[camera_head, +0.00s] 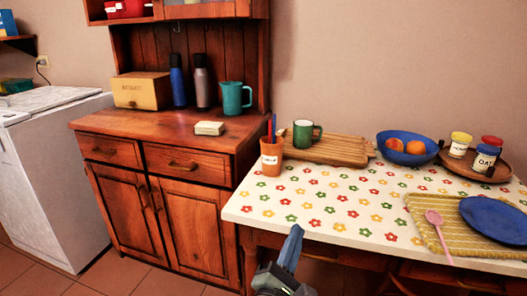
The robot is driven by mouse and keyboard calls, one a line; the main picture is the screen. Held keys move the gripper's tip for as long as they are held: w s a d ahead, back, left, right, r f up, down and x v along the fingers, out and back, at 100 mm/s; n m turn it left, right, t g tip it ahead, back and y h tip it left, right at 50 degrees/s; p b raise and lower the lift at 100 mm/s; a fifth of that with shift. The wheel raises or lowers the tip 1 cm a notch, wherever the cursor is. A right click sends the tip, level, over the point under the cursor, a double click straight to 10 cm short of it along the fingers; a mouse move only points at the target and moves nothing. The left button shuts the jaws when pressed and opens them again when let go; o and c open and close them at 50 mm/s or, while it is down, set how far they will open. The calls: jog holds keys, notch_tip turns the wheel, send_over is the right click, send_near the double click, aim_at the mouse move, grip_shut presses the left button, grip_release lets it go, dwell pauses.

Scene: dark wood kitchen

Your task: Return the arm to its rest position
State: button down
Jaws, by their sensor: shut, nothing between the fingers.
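My gripper (295,232) shows at the bottom middle, in front of the table's front edge. Its blue-grey fingers point up and are shut with nothing held. Part of my dark arm end shows below it at the frame's bottom edge. The rest of the arm is out of view.
The flowered table (330,212) carries an orange cup (271,160), a wooden board (335,152), a green mug (302,133), a blue bowl (392,151) and a blue plate (495,217). A wooden cabinet (180,205) stands left. Tiled floor (115,277) is open at lower left.

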jog(key=s+a+r+m+t, duration=0.1)
jog(key=s+r+m+t, duration=0.15)
jog(key=r+m, duration=0.8)
jog(key=s+r+m+t, duration=0.2)
jog(key=s+r+m, duration=0.3)
jog(key=r, duration=1.1)
jog(key=s+a+r+m+t+y, duration=0.2)
jog(key=s+a+r+m+y, duration=0.15)
jog(key=s+r, duration=0.3)
jog(key=s+a+r+m+t+y, duration=0.25)
jog(key=s+r+m, duration=0.2)
jog(key=r, duration=0.35)
notch_tip(320, 180, up, 29)
jog(key=y+p, duration=0.1)
jog(key=p, duration=2.8)
jog(key=shift+w+d+p, duration=0.2)
jog(key=shift+d+p, duration=0.15)
jog(key=shift+p, duration=0.05)
jog(key=shift+n, duration=0.25)
